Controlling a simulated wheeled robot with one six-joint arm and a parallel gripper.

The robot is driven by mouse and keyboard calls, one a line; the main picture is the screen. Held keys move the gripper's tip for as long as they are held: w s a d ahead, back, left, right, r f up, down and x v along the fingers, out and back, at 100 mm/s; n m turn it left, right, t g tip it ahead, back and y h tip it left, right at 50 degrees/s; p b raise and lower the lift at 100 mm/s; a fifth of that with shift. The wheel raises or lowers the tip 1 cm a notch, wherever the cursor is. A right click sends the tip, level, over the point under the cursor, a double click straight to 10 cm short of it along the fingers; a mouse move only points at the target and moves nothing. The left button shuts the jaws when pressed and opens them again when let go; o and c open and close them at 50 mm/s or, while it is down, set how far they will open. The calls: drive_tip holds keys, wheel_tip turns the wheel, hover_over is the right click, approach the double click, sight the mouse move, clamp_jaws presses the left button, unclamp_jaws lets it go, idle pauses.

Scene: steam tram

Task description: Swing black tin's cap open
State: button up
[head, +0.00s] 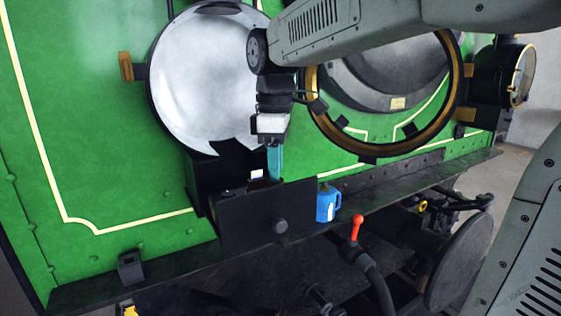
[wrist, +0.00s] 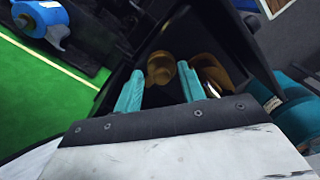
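A black box (head: 240,225), which I take to be the black tin, stands on the ledge at the front of the green tram. A brass-coloured piece (wrist: 160,65) shows beyond and between the tips, inside dark walls; contact cannot be told. I cannot make out which part is the cap.
A red-tipped lever (head: 356,228) rises in front. A round silver door (head: 200,80) hangs open behind my arm, and a gold-rimmed round opening (head: 455,90) is at the right.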

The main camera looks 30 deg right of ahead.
clamp_jaws()
drive_tip(key=shift+a+m, duration=0.1)
drive_tip(key=shift+m, duration=0.2)
drive_tip(key=m, duration=0.2)
drive_tip(key=a+m, duration=0.1)
drive_tip(key=m, duration=0.1)
drive_tip(key=shift+w+a, duration=0.15)
drive_tip(key=m, duration=0.3)
drive_tip(key=a+m, duration=0.1)
drive_tip(key=m, duration=0.1)
drive_tip(key=shift+w, duration=0.35)
drive_tip(key=m, duration=0.2)
drive_tip(key=w+m, duration=0.1)
drive_tip(key=m, duration=0.1)
drive_tip(key=a+m, duration=0.1)
drive_tip(key=m, duration=0.1)
drive_tip(key=shift+w, duration=0.25)
drive_tip(key=m, duration=0.2)
drive_tip(key=w+m, duration=0.1)
drive_tip(key=m, duration=0.3)
drive_tip(key=shift+w+d, duration=0.1)
drive_tip(key=shift+w, duration=0.25)
drive_tip(key=shift+m, duration=0.3)
